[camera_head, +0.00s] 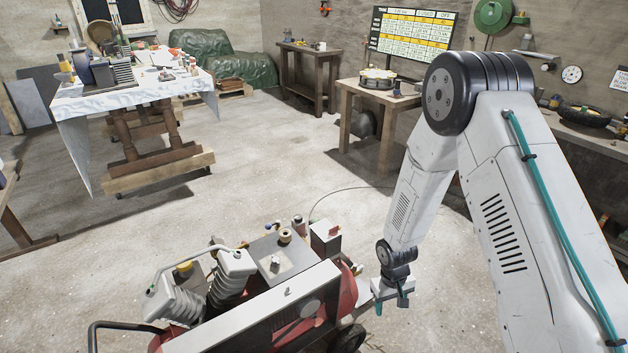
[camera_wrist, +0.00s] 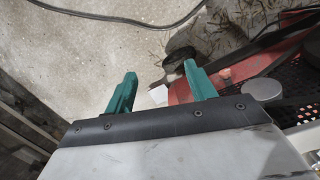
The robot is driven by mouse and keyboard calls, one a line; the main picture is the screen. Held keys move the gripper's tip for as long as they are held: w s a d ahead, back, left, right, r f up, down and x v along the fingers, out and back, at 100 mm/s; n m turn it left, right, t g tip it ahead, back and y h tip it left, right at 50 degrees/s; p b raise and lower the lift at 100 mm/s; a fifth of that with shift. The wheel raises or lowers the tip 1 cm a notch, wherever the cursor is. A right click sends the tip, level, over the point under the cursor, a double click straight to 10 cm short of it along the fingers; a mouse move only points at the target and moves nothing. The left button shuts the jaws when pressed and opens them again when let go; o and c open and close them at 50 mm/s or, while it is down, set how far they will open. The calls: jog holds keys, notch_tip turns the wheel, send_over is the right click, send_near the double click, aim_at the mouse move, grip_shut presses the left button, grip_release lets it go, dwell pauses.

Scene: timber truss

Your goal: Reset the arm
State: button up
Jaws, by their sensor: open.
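My white arm reaches in from the right in the head view and bends down at a dark elbow joint. My gripper (camera_head: 391,300) hangs low at the right end of a red machine (camera_head: 346,284). In the wrist view my gripper (camera_wrist: 160,82) shows two green fingers spread apart. Nothing is held between them. Concrete floor and a small white patch show past the fingertips. The red machine's edge and a dark mesh lie just right of the fingers in the wrist view. I cannot tell whether the gripper touches the machine.
A cloth-covered table (camera_head: 75,107) with clutter stands at the back left. Wooden workbenches (camera_head: 345,92) line the right wall. A green tarp-covered heap (camera_head: 213,62) sits at the back. A cable (camera_wrist: 115,18) lies on the floor. The middle floor is clear.

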jog(key=s+d+r+m+g, duration=0.15)
jog(key=s+r, duration=0.25)
jog(key=r, duration=0.9)
jog(key=s+d+r+g, duration=0.15)
jog(key=s+r, duration=0.35)
jog(key=r, duration=0.7)
jog(key=s+d+r+m+t, duration=0.1)
jog(key=s+r+t, duration=0.1)
jog(key=s+r, duration=0.6)
jog(key=s+d+r+t, duration=0.1)
jog(key=s+r+t, duration=0.2)
jog(key=s+r, duration=0.6)
notch_tip(320, 180, up, 4)
jog(key=shift+r+m+y, duration=0.15)
jog(key=shift+m+y, duration=0.2)
jog(key=shift+y, duration=0.05)
